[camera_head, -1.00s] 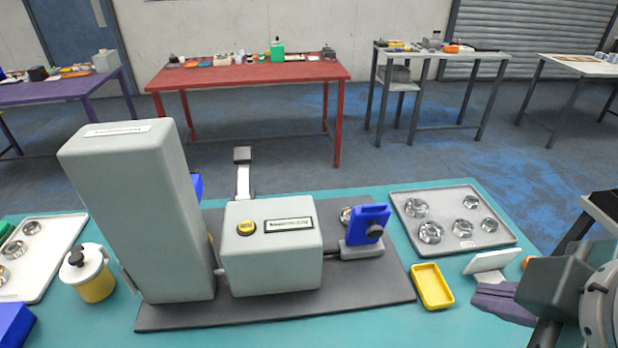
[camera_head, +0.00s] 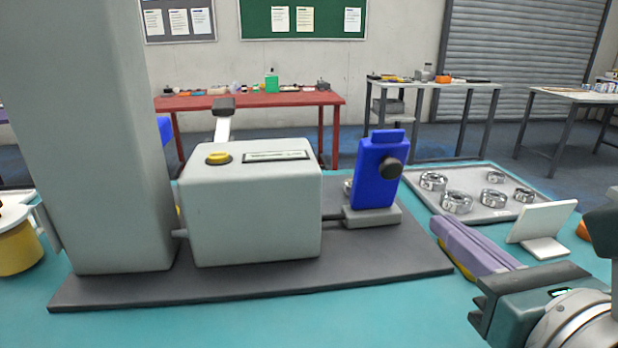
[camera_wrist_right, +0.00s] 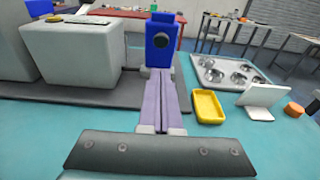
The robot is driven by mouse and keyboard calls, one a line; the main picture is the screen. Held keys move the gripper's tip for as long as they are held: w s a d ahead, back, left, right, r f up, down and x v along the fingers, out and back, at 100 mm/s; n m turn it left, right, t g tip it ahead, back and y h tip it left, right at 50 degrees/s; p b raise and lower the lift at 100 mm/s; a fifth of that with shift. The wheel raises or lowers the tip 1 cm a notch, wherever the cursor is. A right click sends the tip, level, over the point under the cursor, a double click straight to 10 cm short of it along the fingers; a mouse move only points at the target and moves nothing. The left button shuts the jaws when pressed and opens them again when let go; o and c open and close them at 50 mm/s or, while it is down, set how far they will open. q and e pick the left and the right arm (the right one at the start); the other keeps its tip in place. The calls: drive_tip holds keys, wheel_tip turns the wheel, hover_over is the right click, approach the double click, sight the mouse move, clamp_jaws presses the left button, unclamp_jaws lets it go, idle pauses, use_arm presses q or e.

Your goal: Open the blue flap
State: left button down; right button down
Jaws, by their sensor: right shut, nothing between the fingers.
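The blue flap (camera_head: 375,176) stands upright on a small grey block at the right end of the machine (camera_head: 255,205). It has a dark round knob (camera_head: 391,168) on its face. In the right wrist view the blue flap (camera_wrist_right: 160,50) is straight ahead of the fingertips, with a gap between. My right gripper (camera_head: 452,232) has purple-grey fingers, shut together with nothing between them. It is to the right of the flap and nearer to me. In the right wrist view the shut fingers (camera_wrist_right: 162,90) point at the flap. My left gripper is not in view.
A grey tray (camera_head: 420,185) with several metal rings lies behind and right of my right gripper. A white tilted stand (camera_head: 541,222) is to its right. The yellow tray (camera_wrist_right: 208,107) is just right of the fingers. A tall grey column (camera_head: 95,140) stands at the left.

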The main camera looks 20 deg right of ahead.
sight(393, 160)
drive_tip(key=x, duration=0.4)
drive_tip(key=r+x, duration=0.1)
drive_tip(key=x, duration=0.3)
drive_tip(key=p+x, duration=0.1)
drive_tip(key=x, duration=0.3)
drive_tip(key=shift+d+r, duration=0.1)
drive_tip(key=shift+r, duration=0.05)
drive_tip(key=r+p, duration=0.1)
drive_tip(key=p, duration=0.1)
drive_tip(key=w+r+g+p, duration=0.1)
drive_tip(key=p, duration=0.2)
drive_tip(key=shift+w+d+p, duration=0.15)
drive_tip(key=shift+w+p, duration=0.05)
drive_tip(key=shift+p, duration=0.3)
drive_tip(key=shift+w+d, duration=0.1)
drive_tip(key=shift+w, duration=0.2)
